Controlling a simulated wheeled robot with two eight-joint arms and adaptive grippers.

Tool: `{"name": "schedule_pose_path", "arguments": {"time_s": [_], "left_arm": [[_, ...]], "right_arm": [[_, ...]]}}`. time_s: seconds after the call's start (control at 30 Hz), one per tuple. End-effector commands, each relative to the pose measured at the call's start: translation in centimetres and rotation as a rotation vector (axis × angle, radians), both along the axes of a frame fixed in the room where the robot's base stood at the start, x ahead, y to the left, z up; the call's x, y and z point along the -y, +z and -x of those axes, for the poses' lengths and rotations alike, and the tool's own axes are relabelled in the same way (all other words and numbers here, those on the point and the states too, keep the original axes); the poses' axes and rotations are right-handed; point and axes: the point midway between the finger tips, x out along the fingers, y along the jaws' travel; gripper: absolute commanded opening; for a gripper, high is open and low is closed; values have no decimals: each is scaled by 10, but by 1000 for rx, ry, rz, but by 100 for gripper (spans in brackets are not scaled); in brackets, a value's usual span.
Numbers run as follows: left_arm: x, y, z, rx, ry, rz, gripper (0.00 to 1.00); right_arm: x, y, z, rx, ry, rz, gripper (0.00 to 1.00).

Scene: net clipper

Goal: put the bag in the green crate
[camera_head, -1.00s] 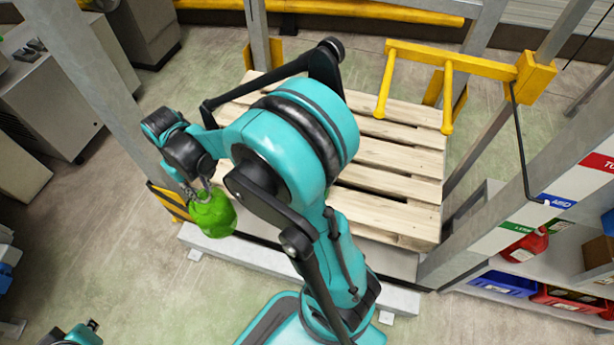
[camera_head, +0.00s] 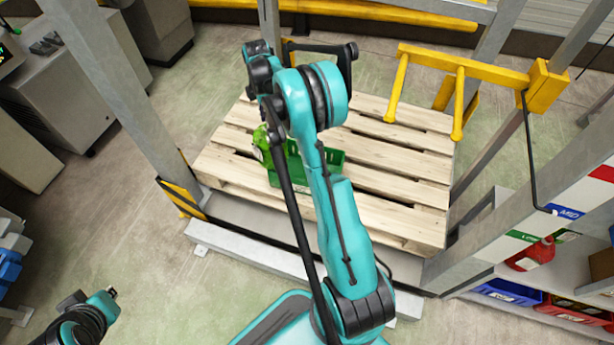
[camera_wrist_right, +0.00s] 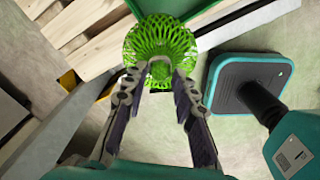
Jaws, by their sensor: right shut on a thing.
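The bag is a bright green net bag (camera_head: 262,142), partly hidden behind my right arm in the head view, at the left end of the green crate.
The pallet (camera_head: 390,185) lies inside a grey metal frame (camera_head: 130,100) with posts on both sides. A yellow bracket (camera_head: 460,65) with prongs juts over the pallet's right part. A shelf at right holds a red jug (camera_head: 530,254) and a blue bin (camera_head: 510,291).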

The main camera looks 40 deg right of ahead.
Motion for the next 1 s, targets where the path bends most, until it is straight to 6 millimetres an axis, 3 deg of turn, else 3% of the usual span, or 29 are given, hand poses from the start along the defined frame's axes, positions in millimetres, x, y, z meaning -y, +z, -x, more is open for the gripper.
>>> {"name": "schedule_pose_path", "arguments": {"time_s": [0.03, 0.2, 0.4, 0.57, 1.0], "left_arm": [[0, 1, 0, 0, 0, 0, 0], [0, 2, 0, 0, 0, 0, 0], [0, 3, 0, 0, 0, 0, 0], [0, 0, 0, 0, 0, 0, 0], [0, -39, 0, 0, 0, 0, 0]], "right_arm": [[16, -3, -3, 0, 58, 0, 0], [58, -12, -7, 0, 264, 0, 0], [87, -20, -7, 0, 414, 0, 0], [96, -30, -7, 0, 460, 0, 0], [96, -138, -7, 0, 463, 0, 0]]}}
